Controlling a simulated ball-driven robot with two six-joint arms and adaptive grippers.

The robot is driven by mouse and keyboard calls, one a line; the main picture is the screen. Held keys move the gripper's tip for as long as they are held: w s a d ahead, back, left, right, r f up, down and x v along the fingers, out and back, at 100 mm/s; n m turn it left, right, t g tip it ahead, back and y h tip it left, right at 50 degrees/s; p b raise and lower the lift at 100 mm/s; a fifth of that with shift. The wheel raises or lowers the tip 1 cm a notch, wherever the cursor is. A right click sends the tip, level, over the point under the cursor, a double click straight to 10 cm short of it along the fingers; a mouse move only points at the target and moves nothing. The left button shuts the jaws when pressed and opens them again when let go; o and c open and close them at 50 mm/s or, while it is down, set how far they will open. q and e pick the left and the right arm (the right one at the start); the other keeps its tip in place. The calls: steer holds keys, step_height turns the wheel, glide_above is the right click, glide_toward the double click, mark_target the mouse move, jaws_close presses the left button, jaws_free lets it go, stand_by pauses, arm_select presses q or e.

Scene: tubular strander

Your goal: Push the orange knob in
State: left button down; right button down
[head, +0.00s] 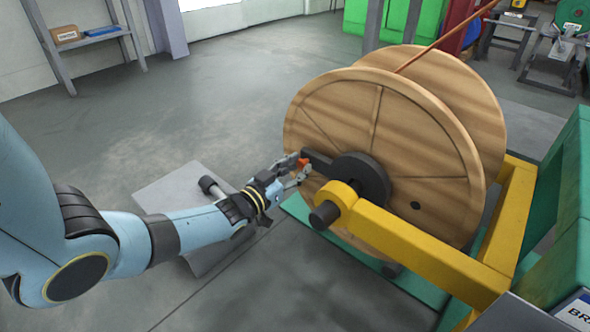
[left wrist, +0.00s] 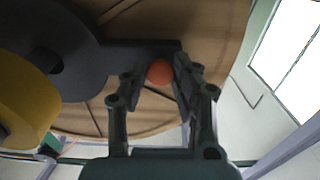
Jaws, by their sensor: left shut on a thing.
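The orange knob (head: 303,161) sits at the end of a dark arm (head: 318,163) that sticks out from the black hub (head: 360,178) of a large wooden reel (head: 400,125). In the left wrist view the knob (left wrist: 160,72) is a round orange ball between the two fingers. My left gripper (head: 300,170) comes in from the left and is shut on the knob, with a finger on either side of it. The dark arm (left wrist: 150,48) shows just behind the knob there. My right gripper is not in view.
A yellow frame (head: 420,240) with a round end carries the reel at the right. A grey plate (head: 190,200) with a dark-ended bar lies on the floor under my left arm. Green machine parts (head: 575,200) stand at the right. Open floor (head: 220,100) lies behind my arm.

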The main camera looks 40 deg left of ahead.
arm_select(q)
steer(key=shift+w+r, duration=0.1)
steer(key=c, duration=1)
jaws_free()
steer(key=s, duration=0.8)
steer(key=s+a, duration=0.1)
steer(key=s, duration=0.3)
